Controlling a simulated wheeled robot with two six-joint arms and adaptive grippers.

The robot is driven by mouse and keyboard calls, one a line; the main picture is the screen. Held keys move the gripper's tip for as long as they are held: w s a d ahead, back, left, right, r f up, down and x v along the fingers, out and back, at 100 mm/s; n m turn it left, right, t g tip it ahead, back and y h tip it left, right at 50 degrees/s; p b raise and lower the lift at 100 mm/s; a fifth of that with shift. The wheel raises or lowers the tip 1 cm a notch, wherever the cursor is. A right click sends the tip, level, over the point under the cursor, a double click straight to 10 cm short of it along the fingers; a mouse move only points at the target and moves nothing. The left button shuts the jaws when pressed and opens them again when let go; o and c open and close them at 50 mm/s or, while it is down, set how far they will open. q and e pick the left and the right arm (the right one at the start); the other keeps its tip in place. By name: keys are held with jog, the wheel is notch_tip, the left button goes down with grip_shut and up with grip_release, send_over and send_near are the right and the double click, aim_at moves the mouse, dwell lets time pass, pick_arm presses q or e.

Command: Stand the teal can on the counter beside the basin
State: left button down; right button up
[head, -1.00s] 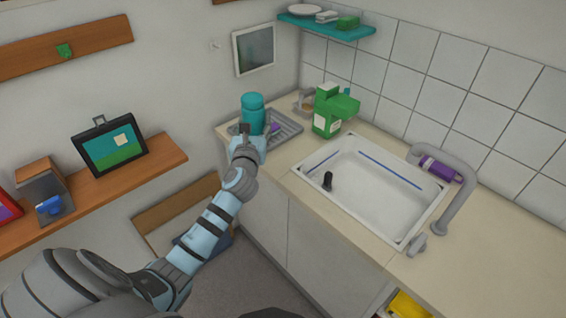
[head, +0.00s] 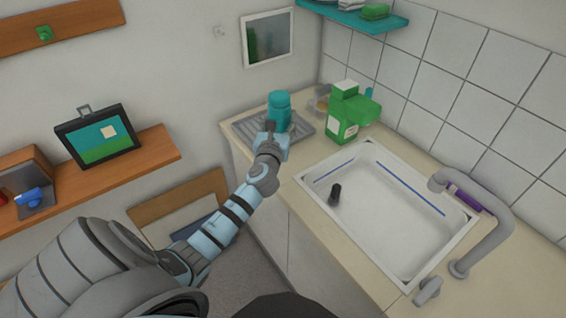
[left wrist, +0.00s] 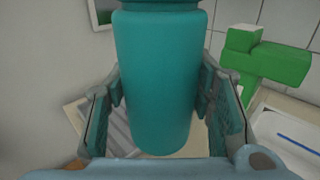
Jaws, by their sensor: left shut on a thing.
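The teal can (head: 279,108) is upright in my left gripper (head: 276,130), over the grey ribbed drying tray (head: 243,127) at the counter's left end. In the left wrist view the can (left wrist: 158,85) fills the space between the two fingers, which are shut on it. Its base hangs over the tray and pale counter; I cannot tell whether it touches. The white basin (head: 390,225) is set in the counter (head: 312,210) to the right, with a small black object (head: 335,193) inside. My right gripper is not in view.
A green jug-like container (head: 345,115) stands between the tray and basin, close to the can's right. A grey faucet (head: 490,225) and a purple bottle (head: 470,199) are at the basin's right. The counter strip before the basin is bare.

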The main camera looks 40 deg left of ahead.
pick_arm(q)
jog(key=f+b, duration=0.1)
jog(key=f, duration=0.1)
jog(key=f+b, duration=0.1)
jog(key=f, duration=0.1)
jog(key=f+b, duration=0.1)
jog(key=f, duration=0.2)
jog(key=shift+s+d, duration=0.25)
jog(key=shift+s, duration=0.05)
jog(key=f+b, duration=0.1)
jog(key=f, duration=0.1)
jog(key=f+b, duration=0.4)
jog(key=shift+w+f, duration=0.35)
jog(key=shift+f, duration=0.05)
jog(key=shift+r+p, duration=0.25)
jog(key=shift+p, duration=0.05)
jog(key=shift+f, duration=0.2)
jog(key=c, duration=1.2)
grip_release()
jog(key=shift+f, duration=0.15)
jog(key=o, duration=0.5)
jog(key=shift+c, duration=0.2)
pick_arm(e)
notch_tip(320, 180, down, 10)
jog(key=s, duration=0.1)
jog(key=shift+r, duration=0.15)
